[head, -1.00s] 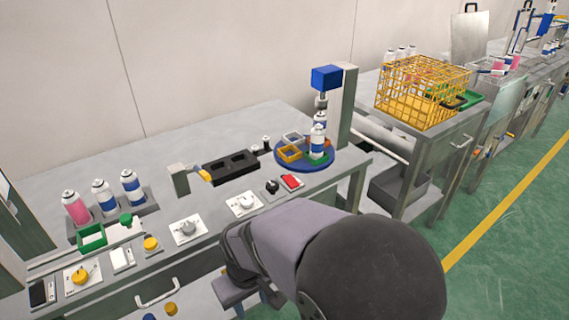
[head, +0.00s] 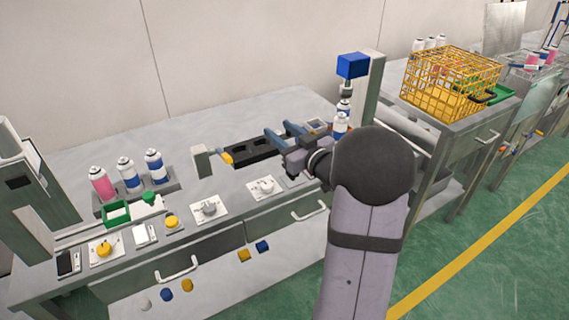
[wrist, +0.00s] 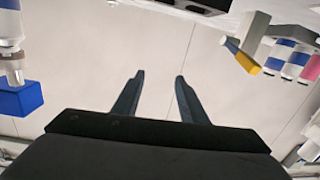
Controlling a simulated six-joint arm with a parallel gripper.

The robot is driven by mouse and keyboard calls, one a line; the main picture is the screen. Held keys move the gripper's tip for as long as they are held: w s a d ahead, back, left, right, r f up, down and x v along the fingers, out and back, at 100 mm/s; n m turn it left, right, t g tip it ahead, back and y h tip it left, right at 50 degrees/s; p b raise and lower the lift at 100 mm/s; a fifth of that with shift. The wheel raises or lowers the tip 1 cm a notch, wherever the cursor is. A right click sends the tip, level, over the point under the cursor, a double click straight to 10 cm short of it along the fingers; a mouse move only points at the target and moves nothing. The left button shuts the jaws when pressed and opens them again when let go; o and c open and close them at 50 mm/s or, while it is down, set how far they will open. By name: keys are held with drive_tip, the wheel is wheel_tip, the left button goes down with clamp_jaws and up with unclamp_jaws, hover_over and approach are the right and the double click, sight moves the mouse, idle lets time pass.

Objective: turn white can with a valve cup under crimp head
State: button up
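The blue crimp head (head: 353,66) stands on its grey post (head: 371,85) at the back right of the bench. My gripper (head: 279,130) is left of these cans, over the bench near the black two-slot holder. Its two fingers are apart and empty in the wrist view (wrist: 159,76), where the blue crimp head (wrist: 19,98) shows at the left.
The black holder (head: 262,149) lies left of my gripper, with a yellow-tipped fixture (head: 226,157) beside it. A pink can (head: 102,184) and two blue-banded cans (head: 128,174) stand in a rack at left. Knobs line the front edge. A yellow wire basket (head: 450,80) is at right.

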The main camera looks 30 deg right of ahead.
sight(284, 174)
drive_tip(key=s+d+f+b, duration=0.1)
drive_tip(key=s+f+b, duration=0.1)
drive_tip(key=f+b, duration=0.1)
drive_tip(key=s+d+f+y+b, duration=0.1)
drive_tip(key=f+b, duration=0.2)
drive_tip(key=f, duration=0.2)
drive_tip(key=s+f+y+b, duration=0.1)
drive_tip(key=s+f+b, duration=0.1)
drive_tip(key=f+b, duration=0.2)
drive_tip(key=shift+s+d+n, duration=0.3)
drive_tip(key=shift+d, duration=0.1)
drive_tip(key=shift+s+f, duration=0.3)
drive_tip(key=shift+f, duration=0.15)
drive_tip(key=shift+w+a+b, duration=0.1)
drive_tip(key=shift+w+a, duration=0.1)
drive_tip(key=shift+w, duration=1)
drive_tip(key=shift+w+a+b, duration=0.1)
drive_tip(key=shift+w+a, duration=0.15)
drive_tip(key=shift+w, duration=0.95)
drive_tip(key=shift+w+a+b, duration=0.1)
drive_tip(key=shift+w+a, duration=0.1)
drive_tip(key=shift+w, duration=1)
drive_tip(key=shift+c, duration=0.6)
drive_tip(key=c, duration=0.7)
